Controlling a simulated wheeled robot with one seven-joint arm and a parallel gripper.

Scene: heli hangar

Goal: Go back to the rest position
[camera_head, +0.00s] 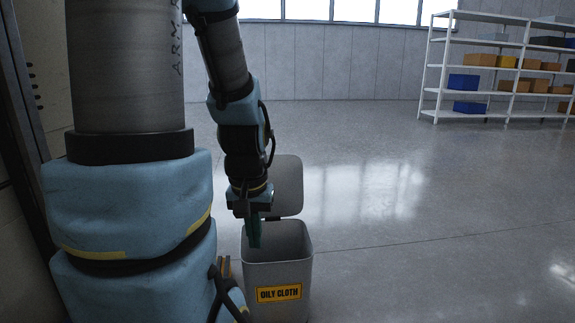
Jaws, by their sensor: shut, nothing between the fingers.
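My gripper (253,240) points down over the left side of the mouth of a grey bin (278,275). The gripper is shut, with nothing seen held between its fingers. A narrow dark green shape shows at its lower end, in front of the bin's back rim; I cannot tell whether it is part of the fingers. The bin stands upright on the floor with a yellow "OILY CLOTH" label (279,293) on its front. Its grey lid (288,184) stands open behind the mouth. The inside of the bin is mostly hidden.
A white shelf rack (429,89) with blue and orange boxes stands at the back right against the wall. The shiny grey floor (430,220) right of the bin is clear. A dark upright edge (20,120) is close on the left.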

